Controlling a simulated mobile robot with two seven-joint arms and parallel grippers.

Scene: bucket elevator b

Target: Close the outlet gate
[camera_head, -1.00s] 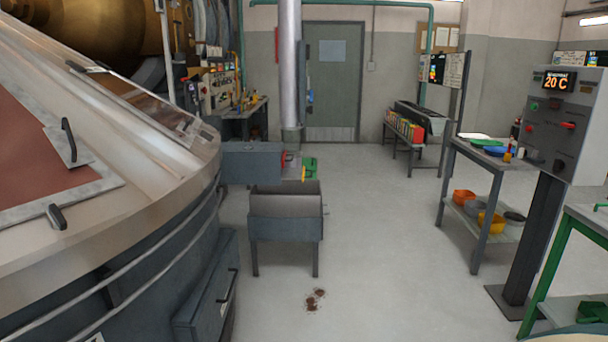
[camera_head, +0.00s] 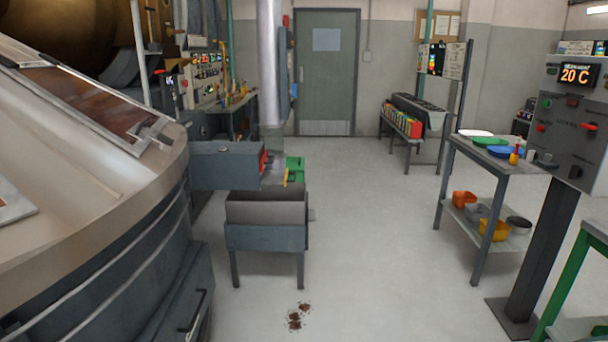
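The silver vertical duct (camera_head: 270,65) of the elevator stands left of the middle. A grey horizontal housing (camera_head: 225,164) lies at its foot, with a small red part (camera_head: 264,162) at its right end. A yellow part (camera_head: 286,177) and a green box-shaped part (camera_head: 294,167) sit just right of it. An open grey bin on legs (camera_head: 266,238) stands below and in front. I cannot tell which part is the outlet gate or how it is set. Neither of my grippers is in view.
A large metal vessel (camera_head: 90,180) fills the left side. A control post (camera_head: 567,125) reading 20 C and a grey table (camera_head: 497,160) with bowls stand at right. Brown spots (camera_head: 299,316) mark the floor. The middle floor is clear toward the door (camera_head: 326,85).

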